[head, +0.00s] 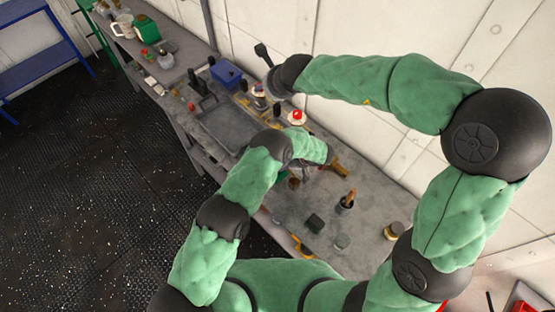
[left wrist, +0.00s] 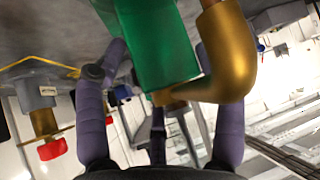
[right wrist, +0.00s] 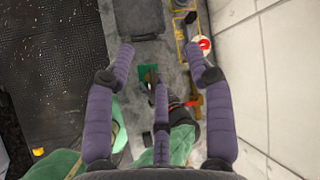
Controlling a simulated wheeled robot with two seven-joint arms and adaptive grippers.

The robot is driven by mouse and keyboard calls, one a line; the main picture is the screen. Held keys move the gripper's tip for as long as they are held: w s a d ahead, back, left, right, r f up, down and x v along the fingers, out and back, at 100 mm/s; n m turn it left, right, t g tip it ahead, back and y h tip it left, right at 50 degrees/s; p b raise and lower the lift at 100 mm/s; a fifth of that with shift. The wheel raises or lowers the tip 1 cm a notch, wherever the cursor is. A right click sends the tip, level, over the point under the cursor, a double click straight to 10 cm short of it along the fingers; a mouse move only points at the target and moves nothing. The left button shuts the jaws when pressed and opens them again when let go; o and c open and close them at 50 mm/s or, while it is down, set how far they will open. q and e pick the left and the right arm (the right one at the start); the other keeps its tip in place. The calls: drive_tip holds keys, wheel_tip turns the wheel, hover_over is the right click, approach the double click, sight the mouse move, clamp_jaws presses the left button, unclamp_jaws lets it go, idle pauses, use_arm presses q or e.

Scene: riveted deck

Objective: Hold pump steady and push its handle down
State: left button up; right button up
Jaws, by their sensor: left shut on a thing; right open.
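The pump shows in the left wrist view as a green body (left wrist: 158,45) with a curved brass pipe (left wrist: 232,55) beside it. My left gripper (left wrist: 152,72) has its purple fingers closed around the green body. In the head view my left arm hides most of the pump and the left hand. In the right wrist view a green part (right wrist: 148,74), seemingly the pump, lies below my right gripper (right wrist: 165,62), which is open and empty above it. In the head view the right gripper (head: 264,62) is high over the bench. I cannot make out the pump's handle clearly.
A red-topped fitting (head: 297,117) stands by the wall; it also shows in the left wrist view (left wrist: 52,150). A grey tray (head: 222,128) and a blue box (head: 226,72) sit farther along the bench. A cup with tools (head: 345,203) and a dark block (head: 314,223) stand nearer.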

use_arm(q)
drive_tip(key=shift+s+f, duration=0.4)
drive_tip(key=shift+f, duration=0.05)
use_arm(e)
drive_tip(key=a+r+n+t+y, duration=0.1)
drive_tip(key=a+r+n, duration=0.3)
drive_tip(key=r, duration=0.7)
drive_tip(key=shift+s+a+r+t+y, duration=0.25)
drive_tip(key=shift+s+a+t+y, duration=0.2)
drive_tip(key=shift+y, duration=0.15)
use_arm(q)
drive_tip(key=o, duration=1.6)
drive_tip(key=shift+o, duration=0.8)
drive_tip(key=shift+w+r, duration=0.1)
drive_tip(key=shift+w, duration=0.2)
drive_tip(key=shift+r, duration=0.15)
use_arm(e)
drive_tip(key=shift+w, duration=0.1)
use_arm(q)
drive_tip(key=shift+r, duration=0.1)
